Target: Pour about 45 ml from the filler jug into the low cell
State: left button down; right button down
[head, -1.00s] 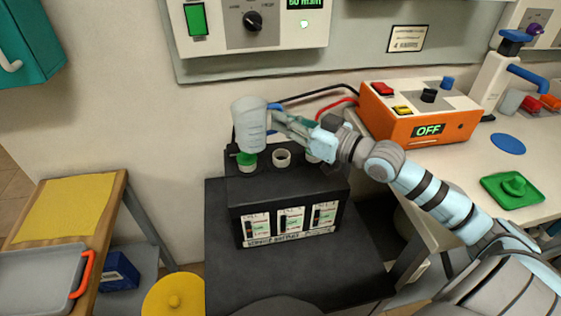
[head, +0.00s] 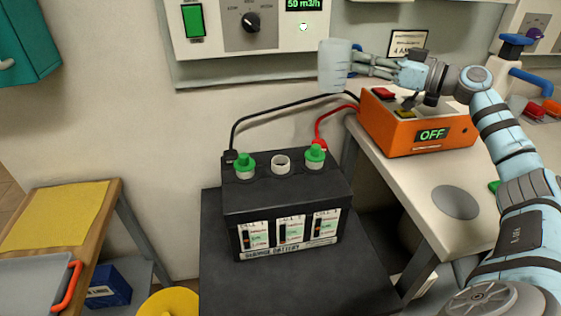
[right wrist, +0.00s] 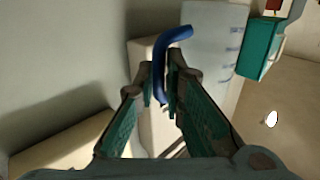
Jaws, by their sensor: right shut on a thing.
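The filler jug (head: 335,66) is pale and translucent with graduation marks, and stands upright in the air above and behind the battery's right side. My right gripper (head: 368,68) is shut on its blue handle (right wrist: 172,45); the jug wall (right wrist: 212,45) shows in the right wrist view. The liquid level cannot be made out. The black battery (head: 285,205) has three filler necks. The left and right necks carry green caps (head: 245,162) (head: 315,154); the middle neck (head: 281,164) is open. Three level gauges (head: 290,234) are on its front, too small to read surely. My left gripper is out of view.
An orange charger (head: 415,120) reading OFF stands on the right bench, with black and red leads running to the battery. A grey disc (head: 455,202) lies on the bench. A wooden stand with a yellow cloth (head: 65,213) and grey tray (head: 35,272) is at left.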

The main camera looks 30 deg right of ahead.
aim_at(329, 91)
jog(key=a+f+n+g+h+p, duration=0.1)
jog(key=a+f+n+p, duration=0.1)
jog(key=p, duration=0.2)
jog(key=a+f+n+g+h+p, duration=0.1)
jog(key=a+f+n+p, duration=0.1)
jog(key=p, duration=0.2)
jog(key=w+a+f+n+g+h+p, duration=0.1)
jog(key=a+f+p, duration=0.1)
jog(key=p, duration=0.2)
jog(key=shift+a+f+n, duration=0.1)
jog(key=shift+f+n, duration=0.2)
jog(key=shift+n, duration=0.1)
jog(key=a+n+h+p, duration=0.1)
jog(key=p, duration=0.3)
jog(key=shift+r+g+p, duration=0.15)
jog(key=shift+g+p, duration=0.2)
jog(key=shift+g, duration=0.05)
jog(key=shift+a, duration=0.1)
jog(key=shift+w+a+n+h+p, duration=0.1)
jog(key=shift+a+n+h+p, duration=0.3)
jog(key=shift+p, duration=0.95)
jog(key=shift+a+f+n+g+h+p, duration=0.2)
jog(key=shift+n+g+h+p, duration=0.15)
jog(key=shift+p, duration=0.25)
jog(key=shift+w+a+n+h+p, duration=0.1)
jog(key=shift+a+n+h+p, duration=0.3)
jog(key=shift+p, duration=0.1)
